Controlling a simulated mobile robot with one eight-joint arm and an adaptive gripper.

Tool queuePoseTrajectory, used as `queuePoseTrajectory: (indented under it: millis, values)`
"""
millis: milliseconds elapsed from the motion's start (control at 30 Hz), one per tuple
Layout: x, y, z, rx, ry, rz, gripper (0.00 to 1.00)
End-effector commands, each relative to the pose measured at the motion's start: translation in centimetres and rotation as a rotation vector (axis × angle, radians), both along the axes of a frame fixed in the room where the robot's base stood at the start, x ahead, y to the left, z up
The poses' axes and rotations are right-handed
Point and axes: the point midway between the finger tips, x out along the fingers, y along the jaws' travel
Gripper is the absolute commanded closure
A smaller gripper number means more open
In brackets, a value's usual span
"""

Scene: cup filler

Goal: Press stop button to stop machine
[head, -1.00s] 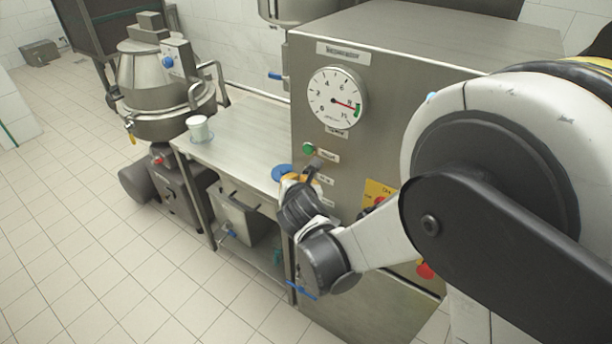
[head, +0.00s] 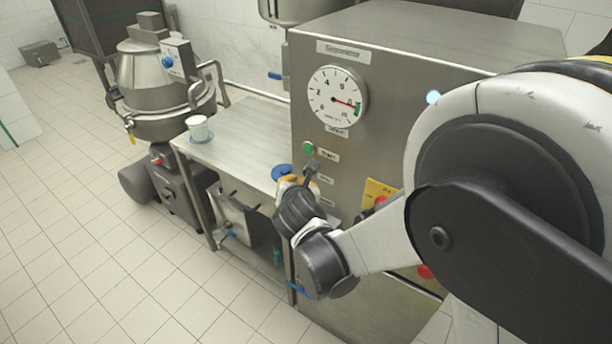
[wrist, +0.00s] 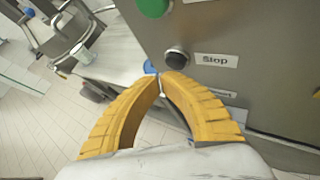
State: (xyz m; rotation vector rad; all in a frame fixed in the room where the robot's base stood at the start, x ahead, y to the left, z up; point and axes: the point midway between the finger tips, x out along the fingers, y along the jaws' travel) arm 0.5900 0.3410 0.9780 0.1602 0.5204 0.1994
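The machine (head: 390,85) is a steel cabinet with a round dial and a column of buttons. In the wrist view the black stop button (wrist: 177,57) sits on its panel beside a label reading "Stop" (wrist: 216,60). The green start button (wrist: 154,6) is above it and also shows in the head view (head: 308,148). My gripper (wrist: 161,78) has two yellow fingers whose tips meet just below the black button; they look shut with nothing between them. I cannot tell whether the tips touch the button. In the head view my gripper (head: 312,168) is close to the panel, just below the green button.
A steel table (head: 240,135) stands left of the machine with a white cup (head: 198,129) on it. A red knob on a yellow plate (head: 378,192) is right of my gripper. A steel mixer (head: 150,85) stands farther left. Tiled floor (head: 90,230) is clear at front left.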

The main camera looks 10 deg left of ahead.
Motion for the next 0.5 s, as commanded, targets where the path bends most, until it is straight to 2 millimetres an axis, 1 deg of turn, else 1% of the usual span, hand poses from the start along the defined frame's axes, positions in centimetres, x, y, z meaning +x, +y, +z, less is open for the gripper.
queuePoseTrajectory:
  millis: [167,233,500]
  values:
    - [0.0,0.0,0.0,0.0,0.0,0.0,1.0]
    - [-0.3,0.2,0.0,0.0,0.0,0.001,1.0]
    - [-3.0,1.3,0.0,-0.001,-0.001,0.003,1.0]
